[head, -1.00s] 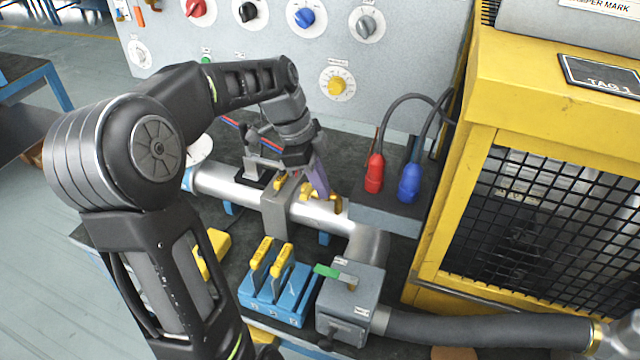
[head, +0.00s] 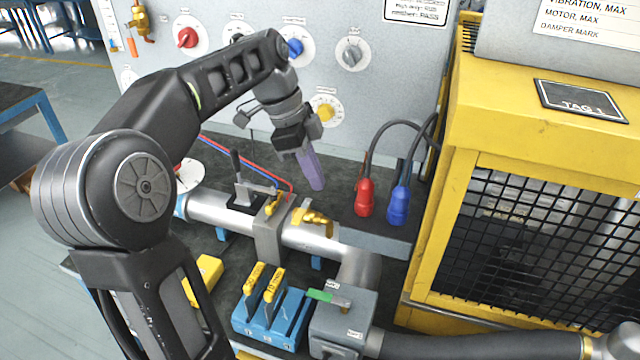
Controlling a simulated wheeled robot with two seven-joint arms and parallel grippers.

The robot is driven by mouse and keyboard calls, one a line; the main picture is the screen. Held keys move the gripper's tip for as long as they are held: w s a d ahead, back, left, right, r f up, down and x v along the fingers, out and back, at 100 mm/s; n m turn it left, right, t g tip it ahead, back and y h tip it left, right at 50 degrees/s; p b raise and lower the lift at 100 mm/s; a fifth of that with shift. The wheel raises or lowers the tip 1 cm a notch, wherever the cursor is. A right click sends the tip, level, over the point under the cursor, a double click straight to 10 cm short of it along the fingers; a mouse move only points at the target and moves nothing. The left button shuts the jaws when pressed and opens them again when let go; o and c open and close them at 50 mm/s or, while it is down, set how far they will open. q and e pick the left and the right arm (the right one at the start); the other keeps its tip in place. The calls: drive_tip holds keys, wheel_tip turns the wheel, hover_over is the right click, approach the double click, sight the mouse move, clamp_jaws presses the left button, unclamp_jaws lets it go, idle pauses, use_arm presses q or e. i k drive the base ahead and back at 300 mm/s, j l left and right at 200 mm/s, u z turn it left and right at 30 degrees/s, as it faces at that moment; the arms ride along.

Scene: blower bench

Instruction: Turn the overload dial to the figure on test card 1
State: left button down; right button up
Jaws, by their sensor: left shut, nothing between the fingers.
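A yellow dial (head: 324,110) with a round white scale face sits low on the grey upright panel. Its label and figures are too small to read. My left gripper (head: 316,184) has purple fingers, shut and empty, pointing down in front of the panel and above the pipe. It is below the dial in the picture and apart from it. The gripper's wrist is just left of the dial and covers a little of its edge. I cannot make out a test card 1. My right gripper is not in view.
A silver pipe (head: 212,210) with a brass fitting (head: 314,218) runs below the gripper. Red (head: 364,197) and blue (head: 398,205) plugs stand to the right, beside a yellow caged machine (head: 458,130) bearing a "TAG 1" plate (head: 580,99). Other knobs line the panel above.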

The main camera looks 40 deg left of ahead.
sight(325, 111)
drive_tip(key=k, duration=1)
